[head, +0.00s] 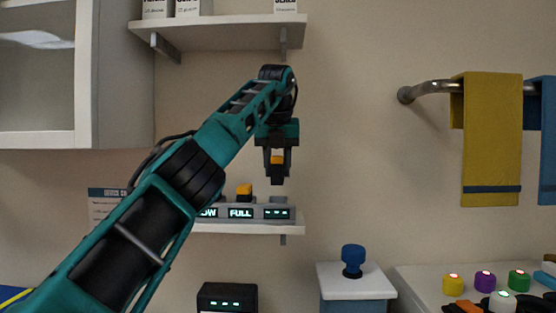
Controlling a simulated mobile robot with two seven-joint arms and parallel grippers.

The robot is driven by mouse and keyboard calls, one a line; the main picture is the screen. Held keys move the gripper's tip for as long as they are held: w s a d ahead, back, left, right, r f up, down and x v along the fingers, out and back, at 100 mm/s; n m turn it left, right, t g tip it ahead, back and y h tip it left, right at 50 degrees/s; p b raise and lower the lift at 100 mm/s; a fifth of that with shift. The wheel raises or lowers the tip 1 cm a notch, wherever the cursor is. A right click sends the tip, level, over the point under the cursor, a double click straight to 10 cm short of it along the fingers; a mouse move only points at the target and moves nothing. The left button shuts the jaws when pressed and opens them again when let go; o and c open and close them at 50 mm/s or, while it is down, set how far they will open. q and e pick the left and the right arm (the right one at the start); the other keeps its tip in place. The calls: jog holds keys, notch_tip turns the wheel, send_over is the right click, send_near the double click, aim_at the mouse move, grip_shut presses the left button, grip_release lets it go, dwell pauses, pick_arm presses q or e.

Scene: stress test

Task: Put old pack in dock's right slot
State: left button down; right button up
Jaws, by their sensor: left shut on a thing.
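My left gripper (277,174) is shut on a small pack with an orange part (277,160), which shows between the fingers. Its lower end is hard to tell from the dark fingers. The pack hangs above the right slot of the grey dock (286,220), with a gap below it. The dock sits on a wall shelf (250,229). Its middle display reads FULL and its right display shows dashes. An orange-topped pack (244,190) stands in the middle slot. My arm hides the left part of the dock; its display there seems to read LOW. My right gripper is not in view.
A white upper shelf (220,32) and a wall cabinet (122,80) hang near my arm. Below stand a black device (227,292) and a white-topped box (356,283) with a blue knob. At right are coloured knobs and a towel rail (430,90) with a yellow towel (491,140).

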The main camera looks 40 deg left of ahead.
aim_at(277, 184)
pick_arm(q)
jog(key=shift+f, duration=0.95)
jog(key=shift+f+b, duration=1.05)
jog(key=shift+f, duration=0.25)
dwell(0.3)
jog(key=c, duration=0.7)
grip_release()
jog(key=shift+p+v, duration=1.05)
jog(key=shift+v, duration=5.4)
